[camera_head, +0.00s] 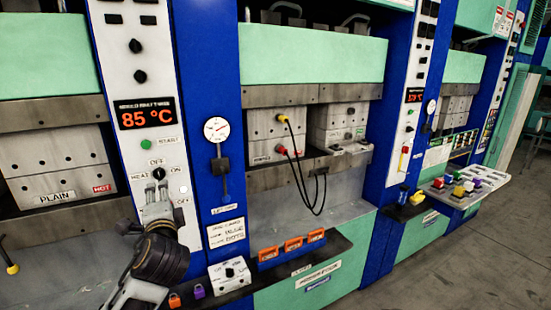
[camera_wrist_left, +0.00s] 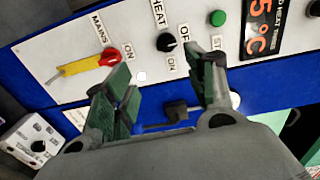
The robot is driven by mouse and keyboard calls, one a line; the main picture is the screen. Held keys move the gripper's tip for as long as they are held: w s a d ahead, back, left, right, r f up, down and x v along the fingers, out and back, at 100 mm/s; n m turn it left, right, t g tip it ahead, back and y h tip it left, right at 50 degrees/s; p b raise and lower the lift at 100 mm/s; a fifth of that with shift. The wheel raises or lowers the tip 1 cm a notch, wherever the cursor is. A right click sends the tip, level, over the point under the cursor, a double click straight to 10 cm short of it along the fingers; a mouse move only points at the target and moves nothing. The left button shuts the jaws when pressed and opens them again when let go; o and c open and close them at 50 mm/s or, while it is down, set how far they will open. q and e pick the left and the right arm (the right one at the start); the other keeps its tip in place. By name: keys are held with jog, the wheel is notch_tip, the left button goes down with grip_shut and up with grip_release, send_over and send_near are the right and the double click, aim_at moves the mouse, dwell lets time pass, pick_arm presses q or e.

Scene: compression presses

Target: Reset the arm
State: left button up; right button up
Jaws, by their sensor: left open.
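My left gripper (camera_head: 157,190) is in front of the white control panel (camera_head: 147,93), just below the black heat knob (camera_head: 158,173). In the left wrist view its two green-padded fingers (camera_wrist_left: 162,72) stand apart with nothing between them. I cannot tell the exact gap from the fingers to the panel. In the head view the gripper hides the mains switch. My right gripper does not show.
A blue column with a dial gauge (camera_head: 216,130) and a lever (camera_head: 224,168) stands right of the panel. Free floor (camera_head: 470,260) lies at the right.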

pick_arm(q)
jog(key=s+d+f+n+g+h, duration=0.2)
jog(key=s+f+g, duration=0.15)
jog(key=f, duration=0.65)
jog(key=s+d+f+n+g+h, duration=0.25)
jog(key=s+f, duration=0.25)
jog(key=f, duration=0.5)
jog(key=s+d+f+n+g+h, duration=0.2)
jog(key=s+d+f, duration=0.15)
jog(key=f, duration=0.65)
jog(key=s+d+f+n+g+h, duration=0.35)
jog(key=s+f, duration=0.45)
jog(key=s, duration=0.3)
notch_tip(320, 180, down, 32)
jog(key=s+g, duration=0.2)
jog(key=s, duration=0.1)
jog(key=s+a+f, duration=0.2)
jog(key=s+f, duration=0.8)
jog(key=s, duration=0.1)
jog(key=s+a+f+m, duration=0.1)
jog(key=s+f, duration=0.9)
jog(key=s, duration=0.1)
jog(key=shift+a+g+y, duration=0.35)
jog(key=shift+a+y, duration=0.05)
